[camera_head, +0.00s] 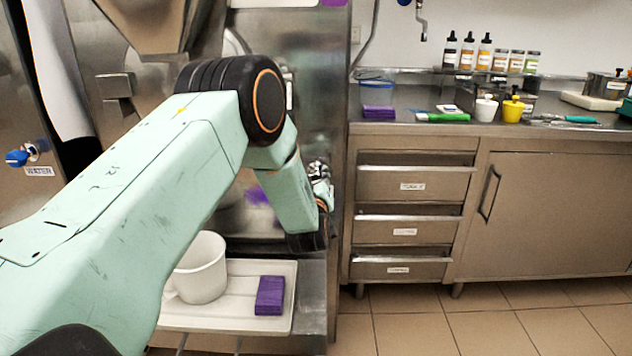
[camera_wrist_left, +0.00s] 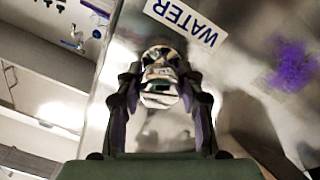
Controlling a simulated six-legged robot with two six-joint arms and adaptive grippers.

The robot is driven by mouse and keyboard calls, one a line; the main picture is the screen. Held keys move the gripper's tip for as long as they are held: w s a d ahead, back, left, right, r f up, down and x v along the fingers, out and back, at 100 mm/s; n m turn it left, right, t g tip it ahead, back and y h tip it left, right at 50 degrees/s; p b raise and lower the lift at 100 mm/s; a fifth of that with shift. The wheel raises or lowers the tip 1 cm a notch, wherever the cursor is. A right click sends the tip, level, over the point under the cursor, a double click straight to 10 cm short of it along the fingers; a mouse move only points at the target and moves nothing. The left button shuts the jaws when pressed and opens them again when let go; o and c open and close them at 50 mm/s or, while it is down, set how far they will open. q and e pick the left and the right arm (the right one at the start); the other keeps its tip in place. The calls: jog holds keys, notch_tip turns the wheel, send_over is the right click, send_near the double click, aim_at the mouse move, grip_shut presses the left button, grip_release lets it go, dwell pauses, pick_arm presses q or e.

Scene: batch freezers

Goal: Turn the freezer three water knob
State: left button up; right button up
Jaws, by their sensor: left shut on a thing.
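In the left wrist view a shiny metal water knob (camera_wrist_left: 160,78) sits on the freezer's steel panel, just below a white label reading WATER (camera_wrist_left: 186,22). My left gripper (camera_wrist_left: 160,95) has one finger on each side of the knob and is shut on it. In the head view my left arm reaches across to the freezer's right side (camera_head: 322,185), where the gripper and knob are small and mostly hidden by the arm. My right gripper is not in view.
A white tray (camera_head: 232,316) below my arm holds a white pitcher (camera_head: 202,268) and a purple cloth (camera_head: 269,295). Another knob with a blue handle (camera_head: 18,157) is on the left machine. A steel counter with drawers (camera_head: 405,185) stands at right. The tiled floor is clear.

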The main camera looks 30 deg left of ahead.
pick_arm(q)
jog(key=n+b, duration=0.1)
jog(key=n, duration=0.3)
jog(key=shift+w+n+b, duration=0.1)
jog(key=shift+n+b, duration=0.2)
jog(key=shift+b, duration=0.1)
jog(key=n+b, duration=0.2)
jog(key=n, duration=0.3)
jog(key=shift+r, duration=0.1)
jog(key=o, duration=1.2)
jog(key=shift+d, duration=0.1)
jog(key=shift+y, duration=0.4)
jog(key=v, duration=1.2)
